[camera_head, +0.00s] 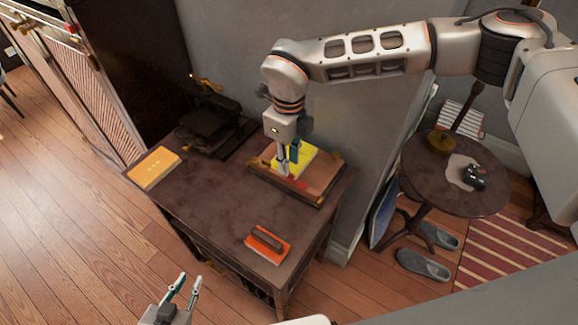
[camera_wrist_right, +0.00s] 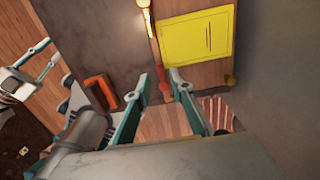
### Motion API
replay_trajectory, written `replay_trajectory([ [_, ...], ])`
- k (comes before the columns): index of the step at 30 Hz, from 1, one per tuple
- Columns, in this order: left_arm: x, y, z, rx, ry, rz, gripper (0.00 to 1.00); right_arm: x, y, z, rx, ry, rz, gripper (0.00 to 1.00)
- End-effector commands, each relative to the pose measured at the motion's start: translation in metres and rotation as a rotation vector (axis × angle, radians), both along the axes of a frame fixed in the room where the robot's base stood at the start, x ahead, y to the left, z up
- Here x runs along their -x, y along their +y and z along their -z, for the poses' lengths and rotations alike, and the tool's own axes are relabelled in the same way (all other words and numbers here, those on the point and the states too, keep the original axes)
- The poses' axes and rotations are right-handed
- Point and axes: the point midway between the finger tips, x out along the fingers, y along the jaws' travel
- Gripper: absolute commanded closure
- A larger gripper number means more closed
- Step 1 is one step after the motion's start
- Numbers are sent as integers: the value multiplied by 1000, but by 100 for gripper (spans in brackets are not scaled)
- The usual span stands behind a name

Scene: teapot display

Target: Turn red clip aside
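A wooden board (camera_head: 318,191) holding a yellow sheet (camera_head: 296,158) lies on the dark table; the sheet also shows in the right wrist view (camera_wrist_right: 197,45). A small red clip (camera_head: 298,184) is at the board's near edge. My right gripper (camera_head: 287,172) is down over the board at the red clip. In the right wrist view its fingertips (camera_wrist_right: 159,76) are apart, with the red clip (camera_wrist_right: 163,89) appearing between them; contact cannot be told. My left gripper (camera_head: 189,279) is open and empty in front of the table, away from the board.
An orange block with a dark handle (camera_head: 268,243) sits near the table's front corner. A yellow book (camera_head: 154,167) and a dark device (camera_head: 208,122) are on the left and back. A wall stands behind the board. A round side table (camera_head: 459,190) is to the right.

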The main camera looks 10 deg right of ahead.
Motion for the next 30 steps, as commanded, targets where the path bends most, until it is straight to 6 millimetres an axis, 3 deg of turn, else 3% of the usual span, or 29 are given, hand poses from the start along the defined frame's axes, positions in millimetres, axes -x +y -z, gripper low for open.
replay_trajectory([
  [6,0,0,0,1,0,-1,78,-1,0,-47,-1,-4,0,78],
  [12,0,0,0,1,0,-1,78,-1,0,-75,-1,-1,1,78],
  [18,0,0,0,1,0,-1,78,0,0,-86,-1,-1,1,78],
  [30,0,0,0,2,0,-1,78,0,0,-86,-1,-1,1,78],
])
